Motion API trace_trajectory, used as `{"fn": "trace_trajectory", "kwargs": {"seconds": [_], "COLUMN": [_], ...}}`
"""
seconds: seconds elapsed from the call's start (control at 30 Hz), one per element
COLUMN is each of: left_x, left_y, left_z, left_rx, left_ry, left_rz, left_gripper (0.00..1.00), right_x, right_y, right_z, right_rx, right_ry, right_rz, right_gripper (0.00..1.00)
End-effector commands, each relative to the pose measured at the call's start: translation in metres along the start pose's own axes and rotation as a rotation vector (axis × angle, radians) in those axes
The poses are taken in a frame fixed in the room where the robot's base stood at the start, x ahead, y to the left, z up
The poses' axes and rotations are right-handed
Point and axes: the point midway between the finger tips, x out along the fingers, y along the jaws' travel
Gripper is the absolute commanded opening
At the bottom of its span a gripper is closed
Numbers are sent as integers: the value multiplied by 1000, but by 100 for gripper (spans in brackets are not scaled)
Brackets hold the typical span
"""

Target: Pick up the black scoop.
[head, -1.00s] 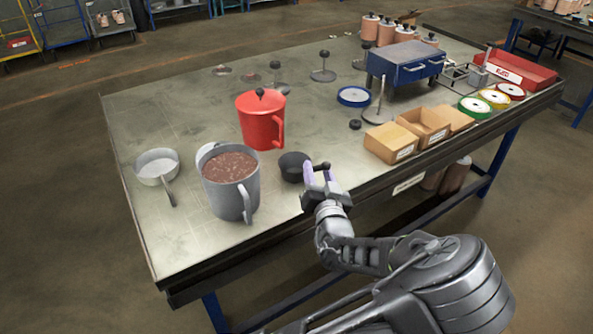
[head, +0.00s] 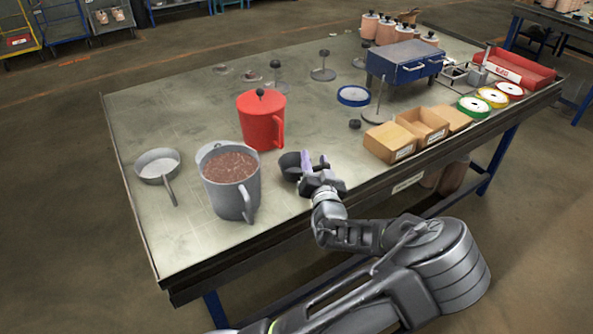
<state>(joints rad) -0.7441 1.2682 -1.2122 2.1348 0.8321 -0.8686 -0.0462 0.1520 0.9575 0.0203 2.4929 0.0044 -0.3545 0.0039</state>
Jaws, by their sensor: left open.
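The black scoop (head: 288,168) sits on the metal table, right of the grey pot and in front of the red pitcher. Its bowl is to the left and its handle reaches right, toward my left gripper. My left gripper (head: 314,166) is open at the handle, its lilac finger close beside the bowl's right rim. The gripper partly hides the handle. I cannot tell whether the fingers touch it. My right gripper is not in view.
Left of the scoop stands a grey pot (head: 231,186) of brown granules; a light-grey pan (head: 157,163) is further left. The red pitcher (head: 262,122) stands behind. Cardboard boxes (head: 390,142) are to the right. The table's front edge (head: 262,236) is near my arm.

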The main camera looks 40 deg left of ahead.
Motion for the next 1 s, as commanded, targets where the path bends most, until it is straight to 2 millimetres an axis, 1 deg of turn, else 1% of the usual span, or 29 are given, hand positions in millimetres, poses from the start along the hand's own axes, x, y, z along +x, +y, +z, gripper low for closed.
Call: {"fn": "trace_trajectory", "kwargs": {"seconds": [0.2,0.7,1.0], "left_x": [0,0,0], "left_y": [0,0,0], "left_z": [0,0,0], "left_rx": [0,0,0], "left_ry": [0,0,0], "left_rz": [0,0,0], "left_gripper": [40,0,0], "right_x": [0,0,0], "right_y": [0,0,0], "right_z": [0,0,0], "right_rx": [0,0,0], "right_ry": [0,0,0], "right_rz": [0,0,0], "right_gripper": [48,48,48]}}
